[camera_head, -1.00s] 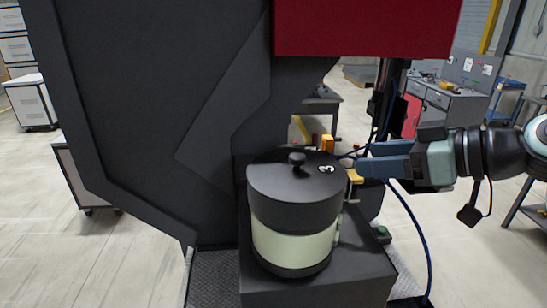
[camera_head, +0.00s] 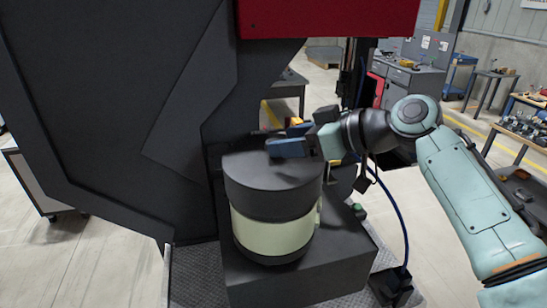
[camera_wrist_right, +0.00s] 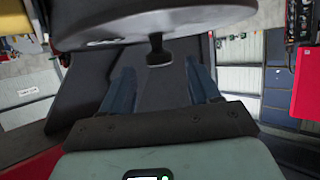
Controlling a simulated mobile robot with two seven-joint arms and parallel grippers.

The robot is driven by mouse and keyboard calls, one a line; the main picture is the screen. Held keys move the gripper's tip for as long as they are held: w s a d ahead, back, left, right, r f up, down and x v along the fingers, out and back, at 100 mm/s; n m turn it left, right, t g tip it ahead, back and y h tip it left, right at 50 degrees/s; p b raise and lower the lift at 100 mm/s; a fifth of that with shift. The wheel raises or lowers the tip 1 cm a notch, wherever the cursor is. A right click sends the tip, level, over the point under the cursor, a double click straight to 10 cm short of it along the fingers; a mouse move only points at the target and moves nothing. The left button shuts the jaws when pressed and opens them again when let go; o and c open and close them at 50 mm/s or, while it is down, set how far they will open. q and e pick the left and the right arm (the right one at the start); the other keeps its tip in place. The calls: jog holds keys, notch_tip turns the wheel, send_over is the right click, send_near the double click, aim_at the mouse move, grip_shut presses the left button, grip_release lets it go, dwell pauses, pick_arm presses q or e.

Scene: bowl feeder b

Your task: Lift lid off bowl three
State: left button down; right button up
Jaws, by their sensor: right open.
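Bowl three (camera_head: 270,235) is a cream cylinder with dark bands. Its dark round lid (camera_head: 265,188) sits on top. The lid's number, visible earlier, is now hidden by my right gripper. My right gripper (camera_head: 279,139) is over the lid's top, its blue fingers pointing left in the head view. In the right wrist view the fingers stand apart (camera_wrist_right: 161,68), with the lid's knob (camera_wrist_right: 158,52) between or just beyond their tips. I cannot tell whether they touch it. The knob is hidden in the head view. My left gripper is not in view.
The bowl stands on a dark block (camera_head: 300,278) beside a large dark machine frame (camera_head: 100,110). A red housing (camera_head: 330,15) hangs above. A blue cable (camera_head: 402,225) runs down at the right. Open floor lies further right.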

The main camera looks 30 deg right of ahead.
jog(key=x, duration=0.4)
jog(key=shift+w+a+f, duration=0.1)
jog(key=shift+w+f, duration=0.05)
jog(key=shift+w, duration=0.05)
jog(key=shift+s, duration=0.15)
jog(key=shift+c, duration=1.2)
grip_shut()
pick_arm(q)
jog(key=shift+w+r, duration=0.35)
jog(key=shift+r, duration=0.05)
